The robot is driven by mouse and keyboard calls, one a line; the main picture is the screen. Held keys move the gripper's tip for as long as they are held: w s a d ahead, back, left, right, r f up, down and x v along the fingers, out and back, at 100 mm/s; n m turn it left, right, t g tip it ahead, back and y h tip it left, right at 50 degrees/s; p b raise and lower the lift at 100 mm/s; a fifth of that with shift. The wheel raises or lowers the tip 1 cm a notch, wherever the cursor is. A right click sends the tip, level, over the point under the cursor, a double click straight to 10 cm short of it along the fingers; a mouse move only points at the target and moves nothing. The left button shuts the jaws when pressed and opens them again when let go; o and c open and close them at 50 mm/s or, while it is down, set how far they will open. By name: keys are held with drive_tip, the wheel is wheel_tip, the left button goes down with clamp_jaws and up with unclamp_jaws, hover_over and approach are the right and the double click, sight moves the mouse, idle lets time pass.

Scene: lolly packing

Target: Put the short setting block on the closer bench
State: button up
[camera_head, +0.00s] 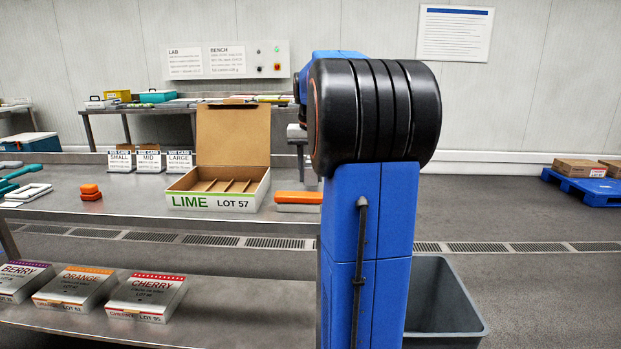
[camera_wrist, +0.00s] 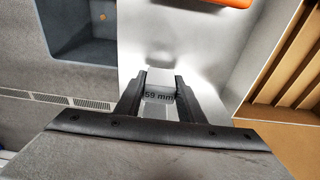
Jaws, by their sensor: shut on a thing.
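My gripper (camera_wrist: 162,76) is shut on a pale setting block (camera_wrist: 160,96) marked "59 mm" in the wrist view. The block sits between the two dark fingers, over the grey steel closer bench (camera_wrist: 143,22). I cannot tell whether it touches the bench. No second block shows for comparing lengths. In the head view the closer bench (camera_head: 135,201) runs across the left and middle; my blue and black arm covers its right end and hides the gripper and block.
An open LIME box (camera_head: 217,202) with dividers stands on the closer bench; its compartments (camera_wrist: 296,70) are right of the gripper. An orange-topped item (camera_head: 298,198) lies beside it. A grey bin (camera_head: 447,305) stands on the floor past the bench end. The farther bench (camera_head: 140,109) is behind.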

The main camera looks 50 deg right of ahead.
drive_tip(key=shift+f, duration=0.8)
drive_tip(key=shift+f, duration=0.1)
drive_tip(key=o, duration=1.2)
drive_tip(key=r, duration=0.8)
drive_tip(key=s+a+r, duration=0.1)
drive_tip(key=r, duration=0.3)
drive_tip(key=shift+r, duration=0.1)
